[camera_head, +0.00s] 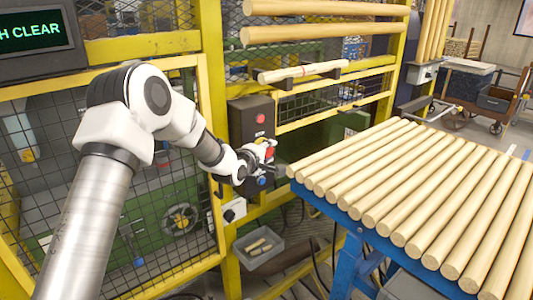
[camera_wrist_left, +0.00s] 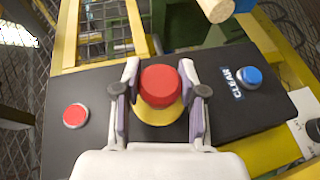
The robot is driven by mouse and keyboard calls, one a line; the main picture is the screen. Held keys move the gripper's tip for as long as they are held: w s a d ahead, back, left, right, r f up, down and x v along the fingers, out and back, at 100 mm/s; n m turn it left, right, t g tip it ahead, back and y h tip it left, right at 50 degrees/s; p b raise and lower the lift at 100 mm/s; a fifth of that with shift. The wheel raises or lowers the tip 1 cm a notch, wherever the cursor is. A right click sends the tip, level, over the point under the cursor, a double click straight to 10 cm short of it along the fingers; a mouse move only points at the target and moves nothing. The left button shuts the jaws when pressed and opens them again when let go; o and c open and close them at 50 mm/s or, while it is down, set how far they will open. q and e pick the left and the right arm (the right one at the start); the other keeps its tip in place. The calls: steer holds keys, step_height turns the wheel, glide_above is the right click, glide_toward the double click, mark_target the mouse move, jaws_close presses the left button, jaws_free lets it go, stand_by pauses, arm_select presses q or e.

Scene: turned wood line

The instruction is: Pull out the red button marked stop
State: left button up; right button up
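The red mushroom button (camera_wrist_left: 160,86) stands on a yellow round base (camera_wrist_left: 160,114) on a dark control box, seen in the left wrist view. In the head view the same button (camera_head: 270,152) is partly covered by my left gripper (camera_head: 271,160). In the left wrist view my left gripper (camera_wrist_left: 160,88) has one finger on each side of the red cap, with both fingers close against its edges, and it looks shut on it. No stop marking is readable. My right gripper is not in view.
A blue-framed table (camera_head: 345,205) of turned rods stands at right. Yellow fence posts (camera_head: 212,70) flank the box. A grey bin (camera_head: 258,247) sits below.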

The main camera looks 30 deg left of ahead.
arm_select(q)
steer(key=o, duration=0.4)
steer(key=shift+d+f, duration=0.15)
steer(key=shift+o, duration=0.2)
steer(key=shift+d, duration=0.15)
steer(key=shift+s, duration=0.15)
steer(key=v, duration=1.1)
steer(key=shift+s+r, duration=0.2)
steer(key=shift+s, duration=0.15)
